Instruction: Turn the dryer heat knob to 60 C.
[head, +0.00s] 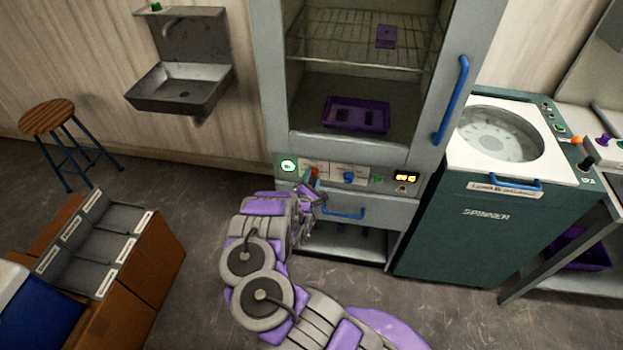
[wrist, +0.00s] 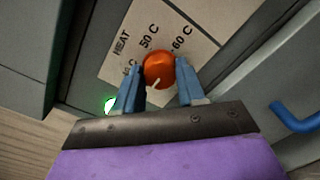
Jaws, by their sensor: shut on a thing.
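The heat knob (head: 312,173) is orange-red and sits on the dryer's control panel. In the wrist view the knob (wrist: 159,69) lies between the two blue fingers of my gripper (wrist: 157,85), which is shut on it. A short white mark on the knob points to the lower left in that view. The scale plate (wrist: 190,32) reads HEAT, 50 C and 60 C; another label at the left is partly hidden by a finger. In the head view my gripper (head: 315,190) is at the panel, partly hiding the knob's surroundings.
The dryer cabinet (head: 268,80) holds a purple tray (head: 358,114) behind its door with a blue handle (head: 452,100). A blue knob (head: 348,178), a green button (head: 379,179) and a lit display (head: 405,177) are right of the heat knob. A spinner (head: 480,220) stands at right.

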